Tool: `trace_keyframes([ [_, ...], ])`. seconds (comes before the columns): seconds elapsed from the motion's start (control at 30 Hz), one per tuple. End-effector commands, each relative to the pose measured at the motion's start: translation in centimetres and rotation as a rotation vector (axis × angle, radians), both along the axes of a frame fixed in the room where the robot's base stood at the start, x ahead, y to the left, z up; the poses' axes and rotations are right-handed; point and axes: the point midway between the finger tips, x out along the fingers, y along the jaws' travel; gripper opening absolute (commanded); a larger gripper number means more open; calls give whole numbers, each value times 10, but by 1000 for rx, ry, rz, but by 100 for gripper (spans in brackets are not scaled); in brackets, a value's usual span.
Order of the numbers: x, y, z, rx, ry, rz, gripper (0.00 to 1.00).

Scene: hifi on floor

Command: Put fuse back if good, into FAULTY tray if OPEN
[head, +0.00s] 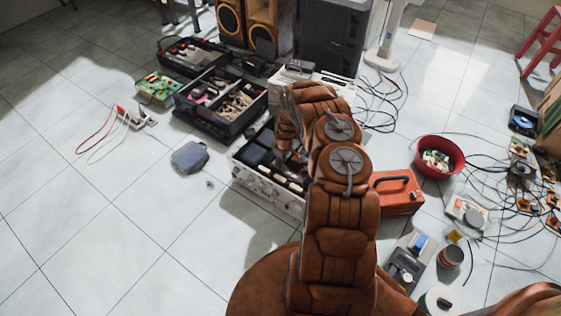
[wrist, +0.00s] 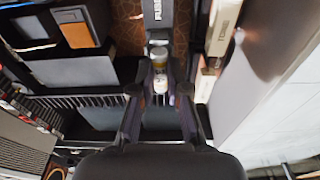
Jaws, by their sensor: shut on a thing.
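My gripper (wrist: 162,92) is shut on a small fuse (wrist: 160,82), a short pale cylinder with a yellowish end, in the wrist view. The fuse is over or in a narrow holder strip below a label (wrist: 152,10) that seems to read FUSE; I cannot tell whether it is seated. In the head view my gripper (head: 288,150) is down in the open silver-fronted chassis (head: 262,190), and my arm hides part of it and the fuse. I cannot make out a tray marked FAULTY.
A black compartment box (head: 232,130) with loose parts lies behind the chassis. A red bowl (head: 440,156) and an orange case (head: 397,193) are to the right, among loose cables. A blue-grey pouch (head: 190,158) lies left. The left floor is mostly clear.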

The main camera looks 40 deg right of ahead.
Motion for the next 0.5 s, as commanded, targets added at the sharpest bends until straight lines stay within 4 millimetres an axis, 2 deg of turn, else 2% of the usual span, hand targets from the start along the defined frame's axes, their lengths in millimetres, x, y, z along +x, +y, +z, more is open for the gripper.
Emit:
trace_keyframes([
  [0.5,0,0,-5,0,0,0,0],
])
